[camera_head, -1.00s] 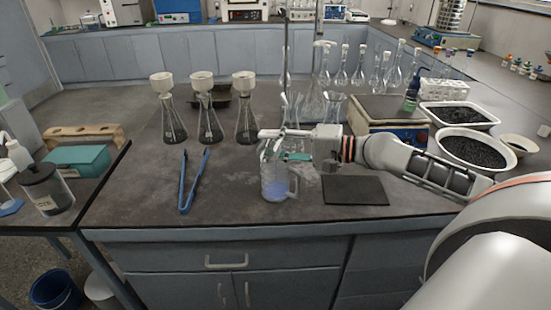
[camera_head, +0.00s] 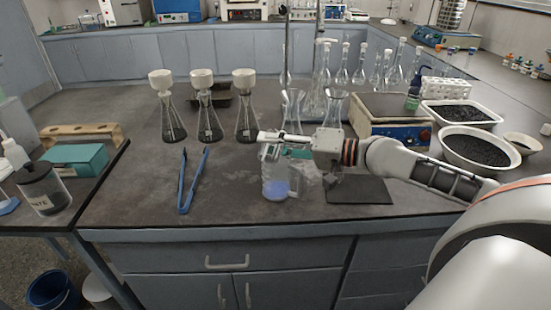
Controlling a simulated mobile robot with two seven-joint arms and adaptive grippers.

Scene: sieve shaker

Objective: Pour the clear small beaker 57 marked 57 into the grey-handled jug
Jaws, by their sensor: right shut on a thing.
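The clear jug (camera_head: 275,186) stands upright on the bench near its front edge, with blue liquid low inside and its handle on the right. My right gripper (camera_head: 283,146) reaches in from the right, just above the jug's mouth. It is shut on a clear small beaker (camera_head: 268,153), which overlaps the jug's top in the picture. The beaker's outline is faint; its exact tilt, contents and mark cannot be made out. A teal patch shows beside the fingers. My left gripper is not in view.
A dark mat (camera_head: 360,190) lies right of the jug. Blue tongs (camera_head: 185,186) lie to the left. Several flasks with funnels (camera_head: 208,125) stand behind left. Glass flasks (camera_head: 292,112) and a balance-like device (camera_head: 385,112) stand close behind the gripper and arm.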

